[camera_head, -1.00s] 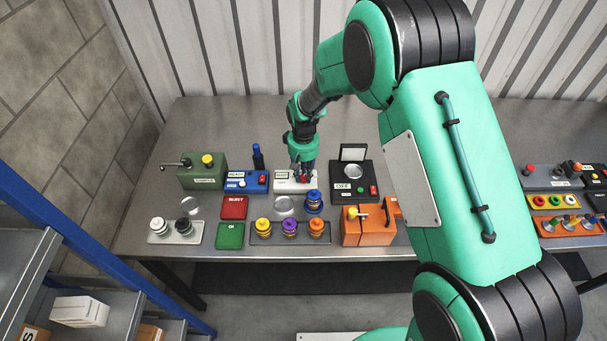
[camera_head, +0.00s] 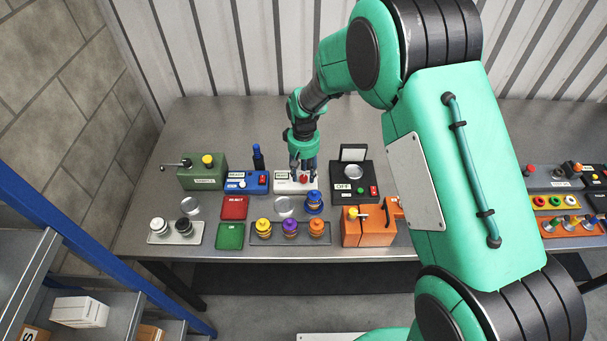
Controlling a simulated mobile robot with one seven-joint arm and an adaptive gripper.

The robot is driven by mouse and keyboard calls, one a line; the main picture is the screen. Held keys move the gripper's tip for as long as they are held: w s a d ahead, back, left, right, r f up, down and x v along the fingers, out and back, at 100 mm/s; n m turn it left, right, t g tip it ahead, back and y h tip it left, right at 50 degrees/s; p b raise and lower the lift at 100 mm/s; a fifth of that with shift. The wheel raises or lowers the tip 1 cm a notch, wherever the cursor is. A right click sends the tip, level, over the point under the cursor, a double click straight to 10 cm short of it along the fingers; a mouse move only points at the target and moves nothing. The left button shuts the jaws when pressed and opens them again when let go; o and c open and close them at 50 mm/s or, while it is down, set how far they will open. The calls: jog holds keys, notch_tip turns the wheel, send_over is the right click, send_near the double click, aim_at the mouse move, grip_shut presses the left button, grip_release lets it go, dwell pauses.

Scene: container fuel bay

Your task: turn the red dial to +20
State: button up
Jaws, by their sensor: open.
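The red dial (camera_head: 304,179) sits on a white box (camera_head: 284,187) near the middle of the table. Its scale is too small to read, so I cannot tell its setting. My gripper (camera_head: 303,175) points down at the dial with its jaws open. One finger shows to the left of the red knob and one to the right. I cannot tell whether the fingers touch it. The gripper hides part of the white box's back.
A blue box (camera_head: 246,182) stands close on the left, with a dark blue upright handle (camera_head: 258,157) behind it. A black box (camera_head: 354,188) with a raised lid stands close on the right. A blue ringed piece (camera_head: 313,203) stands in front.

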notch_tip(320, 180, up, 11)
dwell(0.5)
jog(key=shift+f, duration=0.1)
dwell(0.3)
notch_tip(320, 180, up, 11)
jog(key=m+t+b, duration=0.1)
jog(key=b, duration=0.1)
send_over(305, 178)
jog(key=s+d, duration=0.5)
jog(key=d, duration=0.1)
jog(key=s+d+r+m+t, duration=0.1)
jog(key=s+d+r+t, duration=0.1)
jog(key=s+d+r, duration=0.55)
jog(key=s+d+r+m+t+b, duration=0.1)
jog(key=s+d, duration=0.2)
jog(key=s, duration=0.8)
jog(key=s+d+r+m+t+b, duration=0.1)
jog(key=s+d+m+b, duration=0.1)
jog(key=s, duration=0.9)
jog(key=shift+s+d+r+t, duration=0.15)
jog(key=shift+d+r+t, duration=0.15)
jog(key=shift+d, duration=0.45)
